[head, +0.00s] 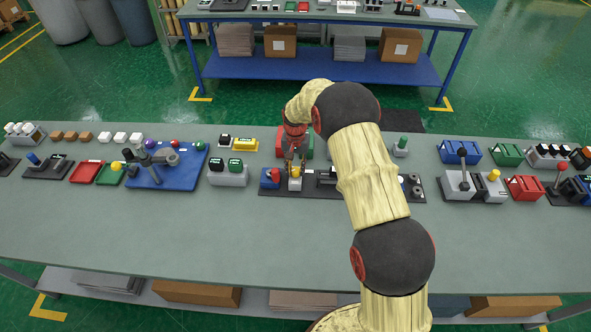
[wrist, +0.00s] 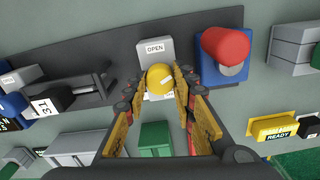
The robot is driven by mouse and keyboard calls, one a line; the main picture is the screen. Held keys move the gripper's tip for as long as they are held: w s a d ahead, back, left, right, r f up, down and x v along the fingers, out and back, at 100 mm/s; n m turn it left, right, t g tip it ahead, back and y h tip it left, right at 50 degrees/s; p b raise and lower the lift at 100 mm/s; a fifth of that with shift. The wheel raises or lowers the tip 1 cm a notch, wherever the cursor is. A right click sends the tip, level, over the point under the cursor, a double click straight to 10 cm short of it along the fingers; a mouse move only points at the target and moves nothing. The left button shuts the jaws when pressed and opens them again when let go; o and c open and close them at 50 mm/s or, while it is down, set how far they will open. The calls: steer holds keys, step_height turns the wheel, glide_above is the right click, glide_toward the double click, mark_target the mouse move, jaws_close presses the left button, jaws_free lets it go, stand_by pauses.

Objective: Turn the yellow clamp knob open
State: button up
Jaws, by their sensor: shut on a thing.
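The yellow clamp knob (wrist: 160,79) is round, with a pale strip on its face, and sits on a light grey block (wrist: 154,50) labelled OPEN in the wrist view. In the head view the yellow knob (head: 295,171) shows small near the middle of the bench. My gripper (wrist: 167,88) has its yellow-lined fingers on either side of the knob and is shut on it. In the head view my gripper (head: 294,160) comes down over the knob from behind. The knob's lower side is partly hidden by the fingers.
A red knob on a blue block (wrist: 225,58) stands close to the right of the yellow knob in the wrist view. A dark clamp-like fixture (wrist: 75,85) is to the left. A yellow READY block (wrist: 280,131) lies lower right. The bench front (head: 180,235) is clear.

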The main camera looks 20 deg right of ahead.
mark_target(295, 170)
steer(key=n, duration=0.6)
steer(key=shift+n, duration=0.3)
steer(key=n, duration=0.6)
steer(key=shift+w+b, duration=0.1)
steer(key=shift+b, duration=0.2)
steer(key=o, duration=1.2)
steer(key=shift+c, duration=0.2)
step_height(295, 170, up, 12)
stand_by(0.4)
